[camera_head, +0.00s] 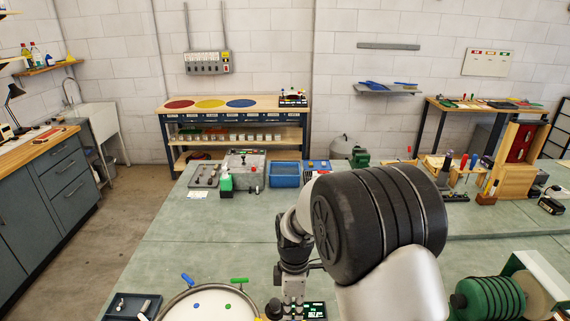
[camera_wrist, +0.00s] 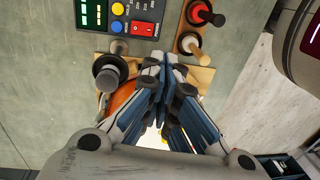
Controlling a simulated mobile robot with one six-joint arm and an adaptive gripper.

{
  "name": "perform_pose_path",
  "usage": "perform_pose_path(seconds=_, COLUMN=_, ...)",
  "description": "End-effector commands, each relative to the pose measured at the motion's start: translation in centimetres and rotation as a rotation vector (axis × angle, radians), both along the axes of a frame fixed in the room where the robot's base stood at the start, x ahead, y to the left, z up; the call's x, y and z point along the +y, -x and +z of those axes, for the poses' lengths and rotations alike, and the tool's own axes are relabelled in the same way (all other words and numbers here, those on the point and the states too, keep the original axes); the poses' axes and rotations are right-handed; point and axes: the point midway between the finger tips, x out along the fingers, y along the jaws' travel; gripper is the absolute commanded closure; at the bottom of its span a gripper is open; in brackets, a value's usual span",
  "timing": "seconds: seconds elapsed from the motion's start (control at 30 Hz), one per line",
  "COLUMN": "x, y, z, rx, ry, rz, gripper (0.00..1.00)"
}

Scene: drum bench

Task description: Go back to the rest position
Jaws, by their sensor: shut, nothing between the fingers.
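My gripper (camera_wrist: 165,72) shows in the wrist view with its two fingers together and nothing between them. It hangs over a wooden board (camera_wrist: 200,75) with upright pegs or handles, one with a red knob (camera_wrist: 202,14) and one with a dark collar (camera_wrist: 108,72). A dark control box (camera_wrist: 122,14) with green displays and a red switch lies just beyond the fingertips. In the head view my arm reaches over the green bench (camera_head: 200,245) and points down near the front edge of the picture. The fingertips are hard to make out there.
A round white drum (camera_head: 212,306) with a blue and a green handle stands left of my arm. A dark tray (camera_head: 132,306) is at its left. A green ribbed roller (camera_head: 490,299) is at right. The bench's left-middle is clear.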

Motion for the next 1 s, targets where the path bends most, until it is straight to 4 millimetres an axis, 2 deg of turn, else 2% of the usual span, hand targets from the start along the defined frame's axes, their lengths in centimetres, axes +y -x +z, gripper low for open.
perform_pose_path(seconds=0.17, x=-2.2, y=1.4, z=5.7, rx=-0.082, ry=-0.002, rz=-0.216, gripper=1.0)
perform_pose_path(seconds=0.3, x=-4.4, y=4.3, z=10.4, rx=-0.152, ry=-0.013, rz=-0.451, gripper=1.0)
perform_pose_path(seconds=0.5, x=-7.3, y=9.7, z=15.1, rx=-0.247, ry=-0.05, rz=-0.787, gripper=1.0)
perform_pose_path(seconds=0.67, x=-9.3, y=14.6, z=16.9, rx=-0.316, ry=-0.098, rz=-1.055, gripper=1.0)
perform_pose_path(seconds=0.8, x=-10.5, y=18.7, z=17.1, rx=-0.365, ry=-0.148, rz=-1.272, gripper=1.0)
perform_pose_path(seconds=1.0, x=-11.5, y=22.2, z=16.5, rx=-0.405, ry=-0.208, rz=-1.474, gripper=1.0)
